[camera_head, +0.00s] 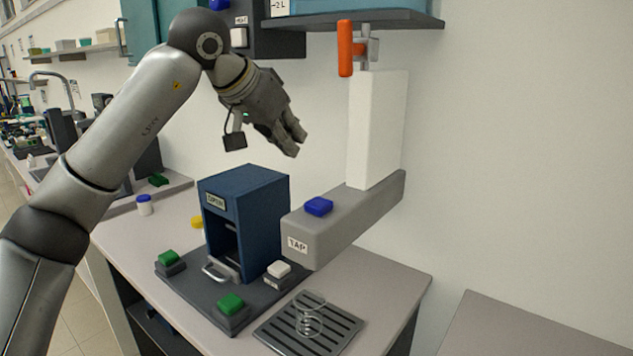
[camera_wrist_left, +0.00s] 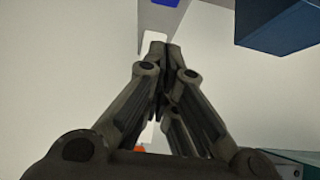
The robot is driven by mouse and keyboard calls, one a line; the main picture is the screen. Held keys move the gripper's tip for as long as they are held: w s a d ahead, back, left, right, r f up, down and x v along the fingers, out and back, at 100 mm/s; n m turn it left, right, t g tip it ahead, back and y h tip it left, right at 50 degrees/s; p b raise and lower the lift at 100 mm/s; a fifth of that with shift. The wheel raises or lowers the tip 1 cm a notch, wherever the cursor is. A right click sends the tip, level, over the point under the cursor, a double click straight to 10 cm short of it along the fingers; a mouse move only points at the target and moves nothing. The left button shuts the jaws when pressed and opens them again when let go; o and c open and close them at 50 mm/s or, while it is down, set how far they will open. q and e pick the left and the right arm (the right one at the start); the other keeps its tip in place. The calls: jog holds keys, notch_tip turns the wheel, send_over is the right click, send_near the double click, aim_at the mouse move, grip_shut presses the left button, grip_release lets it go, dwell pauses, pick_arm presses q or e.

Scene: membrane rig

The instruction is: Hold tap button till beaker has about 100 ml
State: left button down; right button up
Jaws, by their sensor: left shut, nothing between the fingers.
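The grey tap arm (camera_head: 345,222), labelled TAP, juts out from a white column. A blue tap button (camera_head: 318,206) sits on top of it. A clear beaker (camera_head: 309,315) stands on the black slotted drip tray (camera_head: 345,330) below the tap; its liquid level is too faint to tell. My left gripper (camera_head: 297,146) is shut and empty, in the air above and left of the blue button, apart from it. In the left wrist view, the shut fingers (camera_wrist_left: 166,48) point toward the grey tap arm, with a bit of blue button (camera_wrist_left: 167,2) at the top edge.
A dark blue box (camera_head: 248,205) with an open front and handle stands left of the tap, with green and white buttons around it. An orange lever (camera_head: 345,48) tops the column. A shelf (camera_head: 352,21) hangs above. A grey table (camera_head: 540,325) at right is bare.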

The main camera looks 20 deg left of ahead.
pick_arm(q)
jog(key=p, duration=0.3)
send_over(317, 202)
jog(key=s, duration=0.1)
jog(key=f, duration=0.5)
jog(key=shift+s+a+f, duration=0.2)
jog(key=shift+f, duration=0.15)
jog(key=f, duration=0.1)
jog(key=w+f, duration=0.1)
jog(key=f+p, duration=0.1)
jog(key=shift+w+d+f, duration=0.3)
jog(key=shift+f, duration=0.1)
jog(key=shift+s+a+f+p, duration=0.15)
jog(key=shift+f+p, duration=0.15)
jog(key=shift+f, duration=0.6)
pick_arm(e)
jog(key=r, duration=0.2)
jog(key=w+r, duration=0.1)
jog(key=r, duration=0.1)
jog(key=shift+r, duration=0.25)
jog(key=shift+a, duration=0.1)
pick_arm(q)
jog(key=shift+f, duration=0.1)
pick_arm(e)
jog(key=shift+f, duration=0.1)
